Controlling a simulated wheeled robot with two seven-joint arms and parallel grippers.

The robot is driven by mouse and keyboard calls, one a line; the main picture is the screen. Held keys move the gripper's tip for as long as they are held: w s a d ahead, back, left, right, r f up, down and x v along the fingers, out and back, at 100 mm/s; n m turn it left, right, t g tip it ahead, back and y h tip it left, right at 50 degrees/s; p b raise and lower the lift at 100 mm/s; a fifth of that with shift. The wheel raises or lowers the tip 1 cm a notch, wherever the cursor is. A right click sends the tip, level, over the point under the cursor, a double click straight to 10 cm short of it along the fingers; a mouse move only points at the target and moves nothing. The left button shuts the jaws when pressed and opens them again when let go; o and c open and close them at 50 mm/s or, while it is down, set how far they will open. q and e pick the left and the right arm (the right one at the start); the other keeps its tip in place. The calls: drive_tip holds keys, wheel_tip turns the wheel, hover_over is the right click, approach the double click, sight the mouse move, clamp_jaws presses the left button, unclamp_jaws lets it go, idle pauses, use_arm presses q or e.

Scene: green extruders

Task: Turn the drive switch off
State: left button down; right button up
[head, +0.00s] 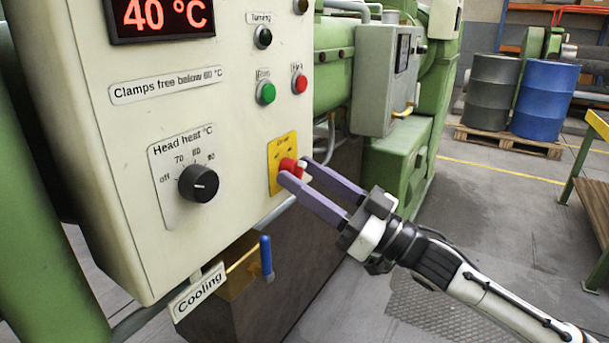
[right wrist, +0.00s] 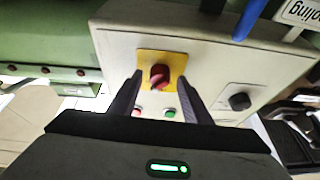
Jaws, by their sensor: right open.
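The drive switch is a red knob (head: 291,166) on a yellow plate (head: 275,157) at the lower right of the cream control panel. My right gripper (head: 294,170) is open, with its two purple fingers reaching to the knob from the right. In the right wrist view the red knob (right wrist: 159,75) sits between and beyond the fingertips (right wrist: 161,82), in the middle of its yellow plate (right wrist: 162,62). I cannot tell whether the fingers touch the knob. The label on the plate is too small to read. My left gripper is not in view.
A black head heat knob (head: 198,183) is left of the switch. Green (head: 265,92) and red (head: 299,82) buttons sit above it. A blue-handled cooling valve (head: 266,257) hangs below the panel. A grey box (head: 384,85) stands behind.

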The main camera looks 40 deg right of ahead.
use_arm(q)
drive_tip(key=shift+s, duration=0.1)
use_arm(e)
drive_tip(key=shift+w+a+r, duration=0.1)
drive_tip(key=shift+w, duration=0.1)
drive_tip(key=c, duration=1)
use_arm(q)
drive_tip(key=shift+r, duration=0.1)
use_arm(e)
drive_tip(key=shift+c, duration=0.2)
